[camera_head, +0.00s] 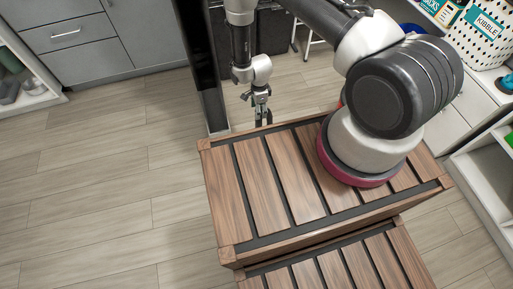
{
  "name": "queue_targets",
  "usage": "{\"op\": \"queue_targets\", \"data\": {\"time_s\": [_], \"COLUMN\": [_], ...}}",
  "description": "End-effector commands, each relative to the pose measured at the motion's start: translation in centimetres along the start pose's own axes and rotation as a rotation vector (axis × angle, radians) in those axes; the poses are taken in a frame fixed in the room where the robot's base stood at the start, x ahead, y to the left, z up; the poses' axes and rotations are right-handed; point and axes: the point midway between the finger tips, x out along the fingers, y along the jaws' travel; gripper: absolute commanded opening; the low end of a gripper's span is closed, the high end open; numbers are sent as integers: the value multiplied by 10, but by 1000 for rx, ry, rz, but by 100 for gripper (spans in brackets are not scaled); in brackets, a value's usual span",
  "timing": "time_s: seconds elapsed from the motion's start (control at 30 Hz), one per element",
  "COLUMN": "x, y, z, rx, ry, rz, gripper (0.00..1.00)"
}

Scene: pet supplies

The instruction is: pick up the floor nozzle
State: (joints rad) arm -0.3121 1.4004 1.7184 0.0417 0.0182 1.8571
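I cannot make out a floor nozzle in the head view. My gripper (262,114) hangs pointing down above the floor, at the upper middle of the picture. Its fingers are small and seen at a slant, so I cannot tell whether they are open or shut. No object shows clearly between them.
Grey drawers (75,40) stand at the upper left, beside a white shelf (38,101) with dark items. Dark bins (272,32) stand behind my gripper. White shelving (487,172) and a kibble box (482,32) are at the right. The wood-plank floor (110,190) at left is clear.

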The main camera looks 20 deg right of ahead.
Motion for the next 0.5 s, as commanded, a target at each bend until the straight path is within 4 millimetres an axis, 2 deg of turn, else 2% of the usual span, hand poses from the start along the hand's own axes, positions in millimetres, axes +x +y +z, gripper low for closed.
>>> {"op": "queue_targets", "data": {"time_s": [0.17, 0.5], "x": [22, 69], "y": [7, 6], "z": [0, 0], "rx": [19, 17], "ry": [2, 2], "rz": [5, 5], "gripper": [56, 56]}}
